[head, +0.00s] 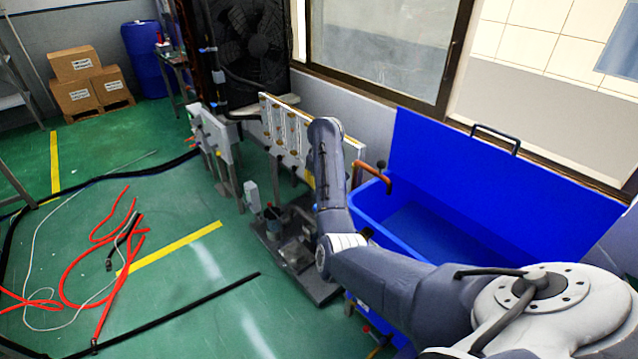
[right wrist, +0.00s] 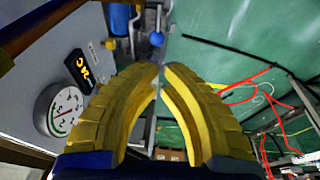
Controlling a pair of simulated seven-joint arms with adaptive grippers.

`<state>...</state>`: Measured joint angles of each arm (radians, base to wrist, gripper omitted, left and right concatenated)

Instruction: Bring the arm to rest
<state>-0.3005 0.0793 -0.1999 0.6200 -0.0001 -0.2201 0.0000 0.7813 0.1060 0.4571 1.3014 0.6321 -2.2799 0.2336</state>
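My right arm (head: 395,290) comes in from the lower right of the head view and reaches up to the middle. Its gripper is hidden there behind the wrist. In the right wrist view my right gripper (right wrist: 160,68) shows two curved yellow fingers whose tips come together. Nothing shows between them. A grey panel with a round dial gauge (right wrist: 62,110) and an orange-digit display (right wrist: 80,68) is close to the left of the fingers. My left gripper is in neither view.
A blue open-lidded bin (head: 420,222) stands beside my right arm. A panel stand (head: 285,125) and machine base (head: 300,262) are near the wrist. Red hoses (head: 70,270) and black cables lie on the green floor. Cardboard boxes (head: 75,93) and a blue drum (head: 145,58) stand at the back left.

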